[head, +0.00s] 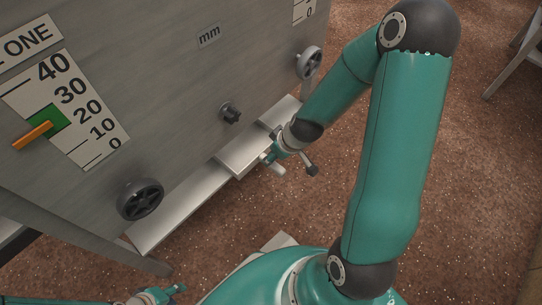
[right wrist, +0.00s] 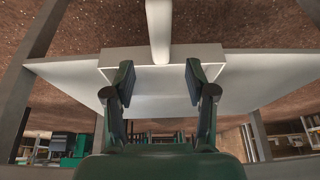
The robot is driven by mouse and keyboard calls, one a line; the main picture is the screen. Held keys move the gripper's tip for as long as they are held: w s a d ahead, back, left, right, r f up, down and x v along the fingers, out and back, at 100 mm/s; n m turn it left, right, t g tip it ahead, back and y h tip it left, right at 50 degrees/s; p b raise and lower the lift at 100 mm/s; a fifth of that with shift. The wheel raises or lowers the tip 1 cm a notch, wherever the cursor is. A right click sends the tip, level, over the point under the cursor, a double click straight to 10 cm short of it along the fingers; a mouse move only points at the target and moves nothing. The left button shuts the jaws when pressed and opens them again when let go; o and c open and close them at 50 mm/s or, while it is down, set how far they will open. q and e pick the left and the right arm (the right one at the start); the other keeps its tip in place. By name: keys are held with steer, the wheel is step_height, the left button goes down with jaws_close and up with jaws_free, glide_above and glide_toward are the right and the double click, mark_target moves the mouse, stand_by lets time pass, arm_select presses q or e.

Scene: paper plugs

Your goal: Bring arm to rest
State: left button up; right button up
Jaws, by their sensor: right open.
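My right arm reaches up and over from the bottom of the head view, and its gripper (head: 278,157) hangs by the machine's lower ledge. In the right wrist view, the right gripper (right wrist: 159,80) is open, its two dark fingers well apart with nothing between them. A pale ledge (right wrist: 240,70) lies beyond the fingertips. My left gripper (head: 160,295) shows only in part at the bottom edge of the head view, low and away from the machine; its jaws are too small to judge.
The grey machine panel (head: 190,80) fills the upper left, with an orange pointer (head: 33,135) on a scale. A handwheel (head: 140,199), a dark knob (head: 230,113) and another handwheel (head: 309,62) stick out. The brown floor (head: 480,190) is clear at right.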

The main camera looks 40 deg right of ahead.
steer(key=shift+s+r, duration=0.2)
steer(key=shift+r, duration=0.35)
steer(key=shift+a, duration=0.3)
steer(key=s+a+f+g+y, duration=0.1)
steer(key=s+a+f+g, duration=0.15)
steer(key=a+f, duration=0.3)
steer(key=s+a+f+n+g+y, duration=0.1)
steer(key=s+a+f, duration=0.3)
steer(key=a, duration=0.3)
steer(key=s+a+f+g+y, duration=0.1)
steer(key=s+a+f, duration=0.25)
steer(key=a, duration=0.35)
step_height(320, 180, up, 36)
steer(key=w+m+p, duration=0.2)
steer(key=m+p, duration=0.2)
steer(key=p, duration=3.3)
steer(key=shift+r, duration=0.25)
steer(key=shift+a+f+t, duration=0.1)
steer(key=shift+t, duration=0.15)
steer(key=shift+c, duration=1.4)
